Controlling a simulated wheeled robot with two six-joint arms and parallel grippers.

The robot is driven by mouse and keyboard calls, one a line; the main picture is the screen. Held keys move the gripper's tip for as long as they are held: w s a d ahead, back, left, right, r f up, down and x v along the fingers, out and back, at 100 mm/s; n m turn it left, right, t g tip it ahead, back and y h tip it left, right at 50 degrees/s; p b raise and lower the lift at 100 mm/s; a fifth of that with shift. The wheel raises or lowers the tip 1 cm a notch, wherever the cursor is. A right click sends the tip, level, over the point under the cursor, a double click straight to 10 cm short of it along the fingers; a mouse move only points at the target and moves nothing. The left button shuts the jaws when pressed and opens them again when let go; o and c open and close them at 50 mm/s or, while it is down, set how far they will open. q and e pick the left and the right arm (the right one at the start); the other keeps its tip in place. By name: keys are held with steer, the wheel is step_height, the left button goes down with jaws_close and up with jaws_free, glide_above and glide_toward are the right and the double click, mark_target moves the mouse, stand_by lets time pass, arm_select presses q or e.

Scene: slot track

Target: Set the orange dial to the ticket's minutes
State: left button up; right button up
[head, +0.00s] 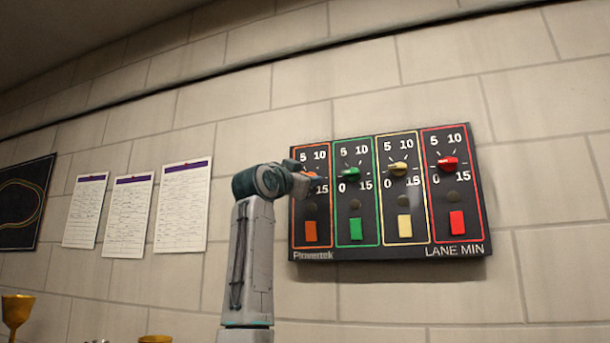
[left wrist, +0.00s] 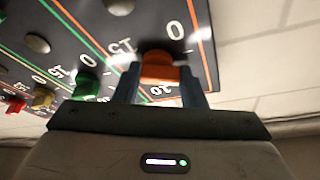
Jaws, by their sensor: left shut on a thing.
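The orange dial (left wrist: 160,70) sits between the two fingers of my left gripper (left wrist: 161,86) in the left wrist view. The gripper is shut on it, at the panel's face. In the head view my left gripper (head: 308,181) covers the dial in the leftmost, orange-framed lane (head: 311,231) of the dark panel. That lane has a scale with 5, 10 and 15 visible; its 0 shows in the left wrist view. Which number the dial points at is unclear. No ticket is clearly in view. My right gripper is not in view.
Green (head: 349,174), yellow (head: 398,169) and red (head: 447,164) dials sit to the right, each above a coloured rectangle. Three written sheets (head: 128,212) hang on the wall at left, beside a dark track picture (head: 22,204). A gold cup (head: 16,309) stands at lower left.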

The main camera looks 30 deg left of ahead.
arm_select(q)
steer(key=shift+r+m+g+h+p, duration=0.1)
steer(key=shift+m+g+h+p, duration=0.35)
steer(key=shift+m, duration=0.85)
steer(key=shift+r+m+g+h+p, duration=0.15)
steer(key=shift+m+h+p, duration=0.2)
steer(key=shift+m+h, duration=0.65)
steer(key=shift+f+m+g+h+p, duration=0.1)
steer(key=shift+m+g+h+p, duration=0.25)
steer(key=shift+m, duration=1.25)
steer(key=o, duration=1)
steer(key=shift+s, duration=0.1)
